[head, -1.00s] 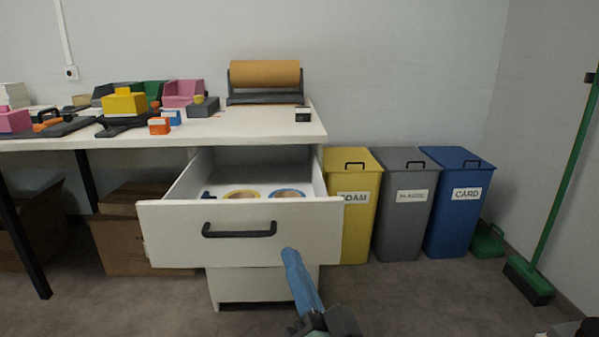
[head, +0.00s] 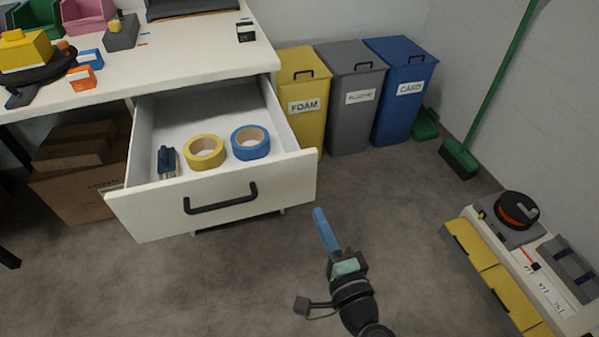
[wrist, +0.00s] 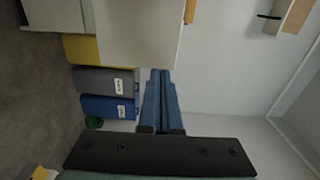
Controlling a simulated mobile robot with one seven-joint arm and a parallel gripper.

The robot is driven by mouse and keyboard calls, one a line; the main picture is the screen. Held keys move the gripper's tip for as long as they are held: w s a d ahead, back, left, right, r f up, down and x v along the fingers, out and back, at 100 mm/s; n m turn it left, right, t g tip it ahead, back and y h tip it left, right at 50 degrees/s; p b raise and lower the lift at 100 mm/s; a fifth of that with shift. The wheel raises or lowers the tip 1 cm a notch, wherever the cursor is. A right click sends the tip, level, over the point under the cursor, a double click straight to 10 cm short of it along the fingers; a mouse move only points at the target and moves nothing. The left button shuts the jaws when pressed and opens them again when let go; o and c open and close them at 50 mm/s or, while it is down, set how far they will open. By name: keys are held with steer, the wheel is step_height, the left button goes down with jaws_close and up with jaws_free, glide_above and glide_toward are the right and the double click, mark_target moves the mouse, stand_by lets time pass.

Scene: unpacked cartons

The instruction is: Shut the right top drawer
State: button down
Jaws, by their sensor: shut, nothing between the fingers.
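The right top drawer (head: 283,197) is a white drawer under the right end of the white table, pulled well out. Its front has a black bar handle (head: 220,199). Inside lie a yellow tape roll (head: 194,157), a blue tape roll (head: 262,150) and a dark blue-handled item (head: 167,160). My gripper (head: 320,214) has blue fingers, shut and empty. In the head view it shows just right of and below the drawer front's right end, apart from it in the picture. The wrist view shows the closed blue fingers (wrist: 161,88) in front of a pale panel I cannot identify for sure.
Yellow (head: 304,105), grey (head: 350,97) and blue (head: 403,90) bins stand right of the table. A low white unit with yellow fronts (head: 473,251) is at the right. Cardboard boxes (head: 80,175) sit under the table. The floor before the drawer is clear.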

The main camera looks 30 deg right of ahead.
mark_target(298, 169)
steer(key=x, duration=1.1)
steer(key=shift+w, duration=0.15)
